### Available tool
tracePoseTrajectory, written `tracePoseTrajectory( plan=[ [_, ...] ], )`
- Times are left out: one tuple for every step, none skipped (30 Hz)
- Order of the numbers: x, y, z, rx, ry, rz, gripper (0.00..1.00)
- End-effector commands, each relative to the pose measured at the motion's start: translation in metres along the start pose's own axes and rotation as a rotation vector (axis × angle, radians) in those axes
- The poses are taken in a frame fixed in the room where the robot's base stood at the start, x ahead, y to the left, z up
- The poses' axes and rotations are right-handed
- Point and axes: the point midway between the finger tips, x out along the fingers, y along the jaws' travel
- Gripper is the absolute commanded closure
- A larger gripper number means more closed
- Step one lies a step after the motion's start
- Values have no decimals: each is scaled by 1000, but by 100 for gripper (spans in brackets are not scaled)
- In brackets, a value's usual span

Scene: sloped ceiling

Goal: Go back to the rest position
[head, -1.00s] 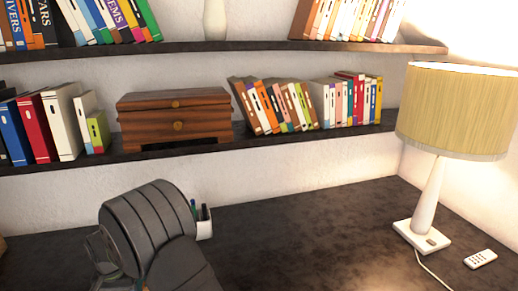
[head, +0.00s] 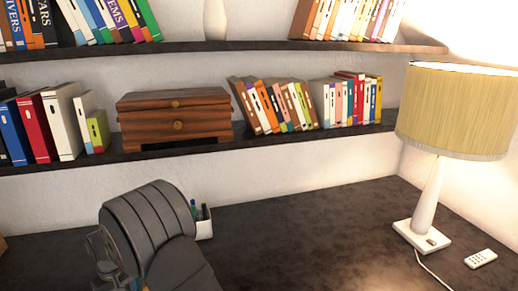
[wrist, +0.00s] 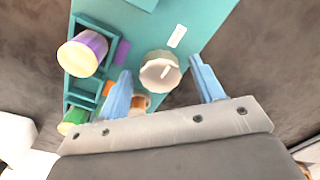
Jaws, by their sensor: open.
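My gripper (wrist: 160,66) shows in the wrist view with its two light blue fingers spread apart. Nothing is held between them. Below the fingers is a teal surface (wrist: 205,20) with a pale round cup (wrist: 160,72) on it, which appears between the fingers in the picture. The fingers look apart from the cup, but the height between them is hard to tell. I cannot clearly make out the gripper in the head view.
A purple and yellow container (wrist: 82,52) and a green one (wrist: 72,122) sit in a teal rack at the left.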

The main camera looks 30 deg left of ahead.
Motion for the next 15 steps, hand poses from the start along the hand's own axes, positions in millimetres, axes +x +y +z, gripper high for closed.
tracePoseTrajectory(
  plan=[
    [0, 0, 0, -33, -1, 0, 39],
    [0, 0, 0, -52, -1, 0, 39],
    [0, 0, 0, -76, -2, 0, 39],
    [0, 0, 0, -93, -2, 0, 39],
    [0, 0, 0, -108, -2, 0, 39],
    [0, 0, 0, -126, -3, 0, 39],
    [0, 0, 0, -137, -3, 0, 39],
    [0, 0, 0, -148, -3, 0, 39],
    [0, 0, 0, -158, -3, 0, 39],
    [0, 0, 0, -165, -3, 0, 39],
    [0, 0, 0, -170, -3, 0, 39],
    [0, 0, 0, -176, -3, 0, 39],
    [0, 0, 0, -179, -4, 0, 39],
    [0, 0, 0, -180, -4, 0, 39],
    [0, 0, 0, -181, -4, 0, 39]
  ],
)
